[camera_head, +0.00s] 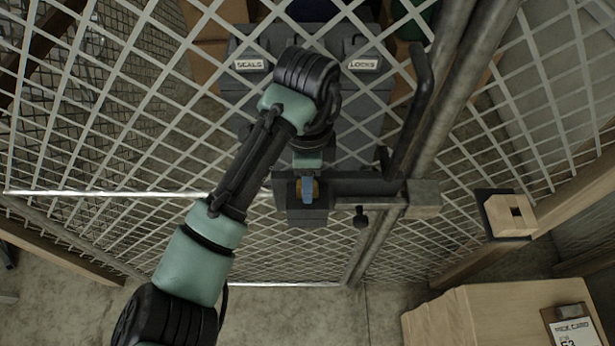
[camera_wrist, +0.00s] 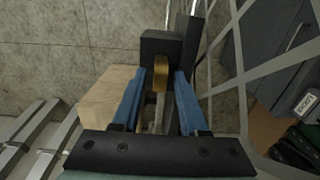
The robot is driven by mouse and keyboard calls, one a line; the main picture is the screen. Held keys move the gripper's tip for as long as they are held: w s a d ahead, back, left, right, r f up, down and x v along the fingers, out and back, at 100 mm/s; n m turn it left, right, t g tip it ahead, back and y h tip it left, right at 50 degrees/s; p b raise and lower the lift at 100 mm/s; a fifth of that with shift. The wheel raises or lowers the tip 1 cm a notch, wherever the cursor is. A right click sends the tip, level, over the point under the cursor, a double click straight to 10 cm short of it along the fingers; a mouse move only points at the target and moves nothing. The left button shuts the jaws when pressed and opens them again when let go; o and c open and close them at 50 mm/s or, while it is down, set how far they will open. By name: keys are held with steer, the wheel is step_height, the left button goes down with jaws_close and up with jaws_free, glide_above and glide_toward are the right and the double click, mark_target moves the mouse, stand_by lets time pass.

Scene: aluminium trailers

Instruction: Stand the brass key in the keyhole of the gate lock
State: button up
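The brass key (camera_wrist: 160,75) is between my gripper's two blue fingers in the wrist view, by the dark gate lock (camera_wrist: 160,44). My gripper (camera_wrist: 160,76) is open around the key; narrow gaps seem to show on both sides. In the head view a bit of the brass key (camera_head: 314,186) shows beside a blue finger of my gripper (camera_head: 306,190), at the gate lock (camera_head: 307,217). The keyhole is hidden, so I cannot tell how deep the key sits in it.
A wire mesh gate surrounds the lock, with a dark handle (camera_head: 410,115) and a metal post (camera_head: 455,100) to its right. A black knob (camera_head: 360,217) juts out below. A slotted wooden block (camera_head: 510,215) and a wooden cabinet (camera_head: 490,310) stand right. Grey bins are behind the mesh.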

steer(key=shift+o, duration=0.5)
steer(key=shift+r, duration=0.2)
step_height(320, 180, up, 13)
steer(key=shift+f, duration=0.2)
stand_by(0.4)
